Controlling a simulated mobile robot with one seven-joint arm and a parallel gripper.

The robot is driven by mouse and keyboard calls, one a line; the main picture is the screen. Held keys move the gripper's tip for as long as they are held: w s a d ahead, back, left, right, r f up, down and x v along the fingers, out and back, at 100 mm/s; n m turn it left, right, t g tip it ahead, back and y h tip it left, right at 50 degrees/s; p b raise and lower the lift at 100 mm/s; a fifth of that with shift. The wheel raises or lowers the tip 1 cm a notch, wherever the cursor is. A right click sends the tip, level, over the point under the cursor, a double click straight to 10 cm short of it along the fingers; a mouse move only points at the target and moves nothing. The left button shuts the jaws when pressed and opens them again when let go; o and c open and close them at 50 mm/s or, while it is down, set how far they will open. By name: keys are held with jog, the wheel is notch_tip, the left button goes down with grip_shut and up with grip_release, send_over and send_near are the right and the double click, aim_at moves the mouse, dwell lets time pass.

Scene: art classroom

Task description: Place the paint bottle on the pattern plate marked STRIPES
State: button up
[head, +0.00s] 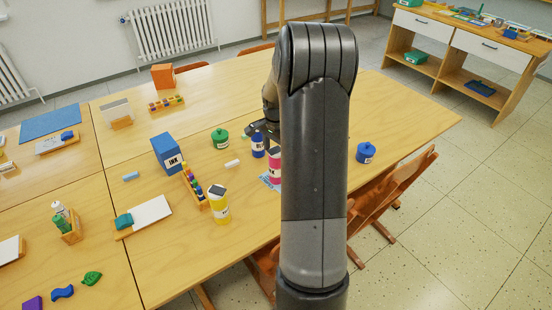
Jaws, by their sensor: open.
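Three paint bottles stand upright on the table: a yellow one (219,207) at the front, a pink one (274,168) and a blue one (258,147) further back. A light blue patterned plate (266,181) shows at the foot of the pink bottle. My arm hides part of this plate, and I cannot read a STRIPES mark. My gripper (262,132) is open, right by the top of the blue bottle. The arm covers part of the gripper, so I cannot tell whether the fingers are around the bottle or touching it.
A green pot (220,138) and a blue pot (366,153) stand on either side. A blue INK box (168,153), a rack of small paints (194,186) and a white pad (151,214) lie to the left. Orange chairs (390,190) line the right edge. My arm blocks the middle.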

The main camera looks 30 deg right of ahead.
notch_tip(320, 180, up, 7)
jog(key=shift+f, duration=0.1)
jog(key=shift+a+r, duration=0.2)
jog(key=shift+r, duration=0.15)
jog(key=s+a+r+n+t+h, duration=0.1)
jog(key=s+a+r+n, duration=0.4)
jog(key=a, duration=0.3)
jog(key=s+a+r+n+t, duration=0.15)
jog(key=s+a+r, duration=0.25)
jog(key=a+r, duration=0.4)
jog(key=s+a+r+n+t, duration=0.1)
jog(key=s+a+n, duration=0.3)
jog(key=s, duration=0.4)
jog(key=s+a+n+t+y, duration=0.1)
jog(key=s+a+n+t, duration=0.1)
jog(key=s+a+n, duration=0.3)
jog(key=s+a, duration=0.1)
jog(key=s, duration=0.2)
jog(key=shift+s+a+r, duration=0.15)
jog(key=shift+a+r, duration=0.05)
jog(key=shift+r, duration=0.15)
